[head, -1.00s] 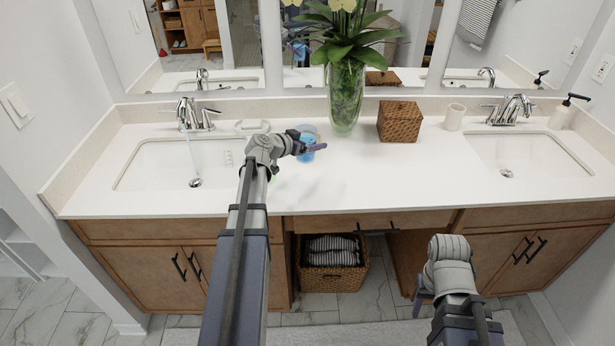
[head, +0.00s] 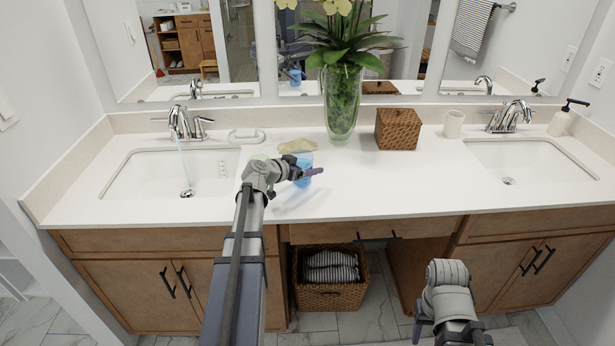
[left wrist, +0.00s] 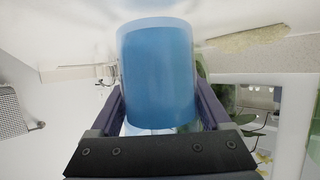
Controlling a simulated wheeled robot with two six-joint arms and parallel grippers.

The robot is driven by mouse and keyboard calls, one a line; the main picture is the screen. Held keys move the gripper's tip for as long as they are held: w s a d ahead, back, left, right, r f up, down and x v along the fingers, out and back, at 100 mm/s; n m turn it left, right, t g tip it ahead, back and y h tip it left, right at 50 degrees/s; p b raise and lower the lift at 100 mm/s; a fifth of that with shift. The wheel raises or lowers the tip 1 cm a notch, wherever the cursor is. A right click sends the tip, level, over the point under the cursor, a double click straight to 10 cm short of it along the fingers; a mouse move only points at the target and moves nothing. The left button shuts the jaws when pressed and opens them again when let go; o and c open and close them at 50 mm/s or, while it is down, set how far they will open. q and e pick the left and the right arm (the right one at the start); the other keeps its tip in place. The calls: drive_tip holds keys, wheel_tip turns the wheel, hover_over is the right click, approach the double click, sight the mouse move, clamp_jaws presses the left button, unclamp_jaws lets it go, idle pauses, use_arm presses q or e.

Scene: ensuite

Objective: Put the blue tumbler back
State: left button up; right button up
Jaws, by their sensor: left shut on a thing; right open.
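The blue tumbler (head: 304,159) is in my left gripper (head: 309,173), near the middle of the white counter (head: 370,185). A shadow falls on the counter close by; the tumbler looks a little above the surface, but the gap is hard to judge. In the left wrist view the tumbler (left wrist: 157,75) fills the space between the two purple fingers, and the gripper is shut on it. My right gripper (head: 419,330) is low in front of the cabinet, open and partly hidden by its own wrist.
A yellowish sponge (head: 297,146) lies behind the tumbler. A soap dish (head: 246,136), glass vase (head: 342,105), wicker box (head: 397,129) and beige cup (head: 453,124) stand along the back. Water runs from the left faucet (head: 182,122). Counter right of the tumbler is clear.

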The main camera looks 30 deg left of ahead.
use_arm(q)
drive_tip(key=shift+f+b, duration=0.7)
drive_tip(key=shift+f, duration=0.4)
use_arm(e)
drive_tip(key=shift+f, duration=1.15)
use_arm(q)
drive_tip(key=shift+f, duration=0.15)
drive_tip(key=o, duration=1.2)
use_arm(e)
drive_tip(key=shift+f, duration=0.1)
use_arm(q)
drive_tip(key=shift+s+r, duration=0.15)
drive_tip(key=shift+r, duration=0.15)
drive_tip(key=p+v, duration=0.4)
drive_tip(key=v, duration=0.6)
drive_tip(key=shift+s, duration=0.3)
drive_tip(key=shift+s+a+r+p, duration=0.15)
drive_tip(key=shift+s+a+p, duration=0.15)
drive_tip(key=shift+s, duration=0.25)
use_arm(e)
drive_tip(key=shift+r, duration=2.45)
